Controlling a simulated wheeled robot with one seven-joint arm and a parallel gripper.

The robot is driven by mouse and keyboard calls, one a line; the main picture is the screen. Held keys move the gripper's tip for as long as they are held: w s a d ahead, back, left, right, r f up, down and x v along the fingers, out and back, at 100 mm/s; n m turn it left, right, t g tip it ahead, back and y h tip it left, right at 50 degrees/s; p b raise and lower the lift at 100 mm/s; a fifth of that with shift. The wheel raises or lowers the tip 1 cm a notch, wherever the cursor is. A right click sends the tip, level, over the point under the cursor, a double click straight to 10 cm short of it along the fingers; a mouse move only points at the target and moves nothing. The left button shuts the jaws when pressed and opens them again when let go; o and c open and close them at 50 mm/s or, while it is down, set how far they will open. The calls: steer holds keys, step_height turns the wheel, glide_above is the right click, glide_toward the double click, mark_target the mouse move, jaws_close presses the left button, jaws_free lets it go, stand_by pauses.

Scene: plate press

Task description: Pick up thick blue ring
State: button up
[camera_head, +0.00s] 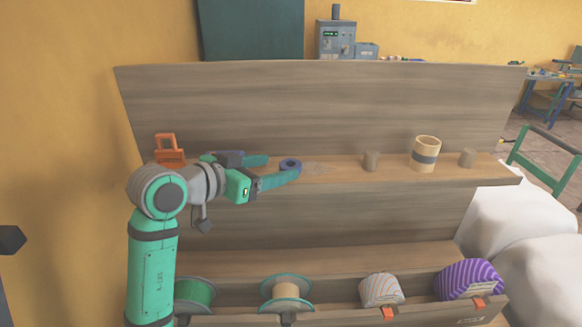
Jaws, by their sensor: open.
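A thick dark blue ring (290,163) is on the upper wooden shelf, left of the shelf's middle. My gripper (283,165) reaches in from the left at shelf height. Its two teal fingers are spread apart, so it is open.
Several spools and rolls sit on the lower shelf. A wooden back panel (320,105) rises behind.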

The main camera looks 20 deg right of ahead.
mark_target(294, 163)
steer(key=x, duration=0.3)
steer(key=shift+w+d+f, duration=0.1)
steer(key=shift+w+d, duration=0.1)
steer(key=shift+d, duration=0.15)
steer(key=shift+c, duration=0.3)
steer(key=c, duration=1.1)
steer(key=shift+c, duration=0.2)
